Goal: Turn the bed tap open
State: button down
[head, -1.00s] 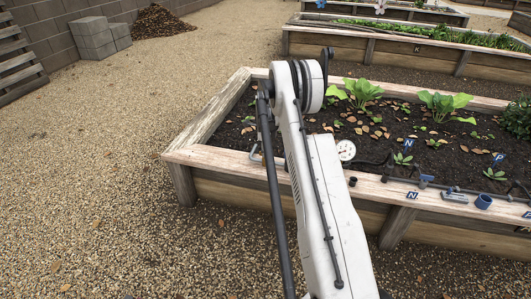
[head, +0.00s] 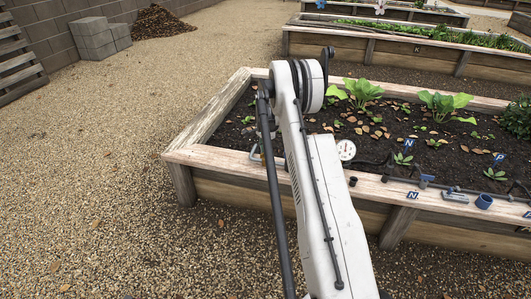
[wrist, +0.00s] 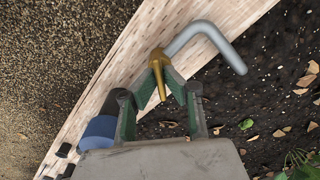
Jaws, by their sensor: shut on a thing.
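In the wrist view, the bed tap (wrist: 157,56) is a brass fitting with a narrow brass lever, joined to a bent grey pipe. It stands at the bed's wooden rim, and the pipe reaches over the soil. My gripper (wrist: 160,76) has green-padded fingers on either side of the brass lever and is shut on it. In the head view, part of the grey pipe (head: 254,154) shows at the rim, left of my arm. The brass part and my gripper are hidden there behind my white arm.
A blue cylinder with a dark end (wrist: 98,131) lies close to my left finger. In the head view, a round white gauge (head: 346,150), a blue cup (head: 484,202) and dark fittings sit along the rim. Leafy plants (head: 363,90) grow behind.

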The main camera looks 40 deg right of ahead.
jog(key=n, duration=0.3)
jog(key=shift+n, duration=2.3)
jog(key=c, duration=1.9)
grip_release()
jog(key=shift+o, duration=0.2)
notch_tip(320, 180, up, 12)
